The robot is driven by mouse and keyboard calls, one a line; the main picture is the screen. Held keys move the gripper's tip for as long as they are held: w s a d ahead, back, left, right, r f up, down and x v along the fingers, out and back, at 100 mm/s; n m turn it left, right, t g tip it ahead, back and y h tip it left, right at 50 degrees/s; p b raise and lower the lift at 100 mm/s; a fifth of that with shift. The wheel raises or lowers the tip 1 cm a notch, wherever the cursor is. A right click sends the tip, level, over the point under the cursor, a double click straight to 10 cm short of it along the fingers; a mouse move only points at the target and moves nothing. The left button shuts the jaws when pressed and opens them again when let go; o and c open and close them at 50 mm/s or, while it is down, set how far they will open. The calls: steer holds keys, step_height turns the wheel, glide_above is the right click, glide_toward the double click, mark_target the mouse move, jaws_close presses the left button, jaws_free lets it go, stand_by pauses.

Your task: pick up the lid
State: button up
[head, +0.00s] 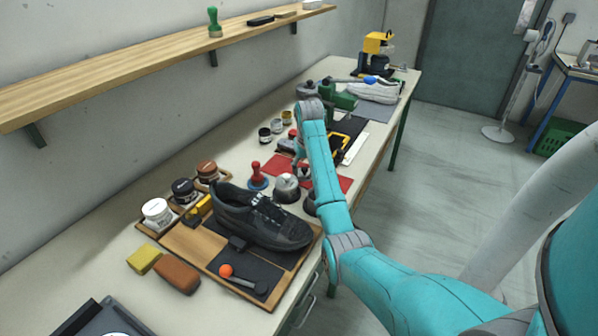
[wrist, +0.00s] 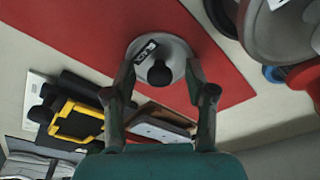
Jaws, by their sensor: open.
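The lid (wrist: 176,53) is a round grey disc with a black knob and a small black-and-white label. In the wrist view it lies on a red mat (wrist: 225,60). My gripper (wrist: 161,66) is open, with one finger on each side of the lid and nothing held. I cannot tell whether the fingers touch its rim. In the head view my gripper (head: 302,172) is low over the red mat (head: 281,163), and the lid is largely hidden behind it.
A grey metal pot (head: 287,188) and a red-handled stamp (head: 258,176) stand close to my gripper. A black shoe (head: 262,217) sits on a wooden board nearer. Small jars (head: 276,126) and a yellow-framed item (wrist: 77,121) lie beyond. A shelf (head: 120,70) runs above the bench.

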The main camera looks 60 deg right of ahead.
steer(key=shift+f, duration=0.1)
steer(key=c, duration=1)
steer(key=shift+c, duration=0.2)
